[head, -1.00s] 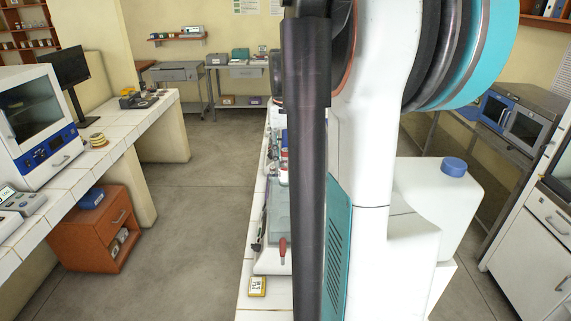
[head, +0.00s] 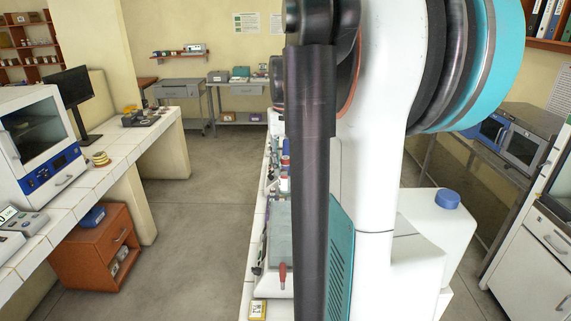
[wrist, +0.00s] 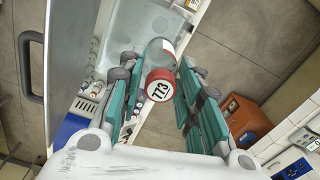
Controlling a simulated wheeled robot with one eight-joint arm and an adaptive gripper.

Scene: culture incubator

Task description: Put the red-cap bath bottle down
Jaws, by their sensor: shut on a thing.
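The red-cap bath bottle (wrist: 161,50) shows in the wrist view with its red cap (wrist: 160,86) toward the camera; the cap's white top reads 773. Its body is clear with a paler lower part. My gripper (wrist: 162,72) is shut on the bottle, with one green-and-grey finger on each side. What lies directly under the bottle is partly hidden, so I cannot tell whether it touches anything. In the head view my arm covers the middle, and I cannot make out the held bottle for certain.
A pale, clear-walled tray or bath (wrist: 125,30) lies beyond the fingers. Small capped items (head: 284,183) stand along the white tiled bench (head: 258,250). An orange cabinet (head: 88,262) stands on the floor at left. The aisle floor (head: 195,225) is clear.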

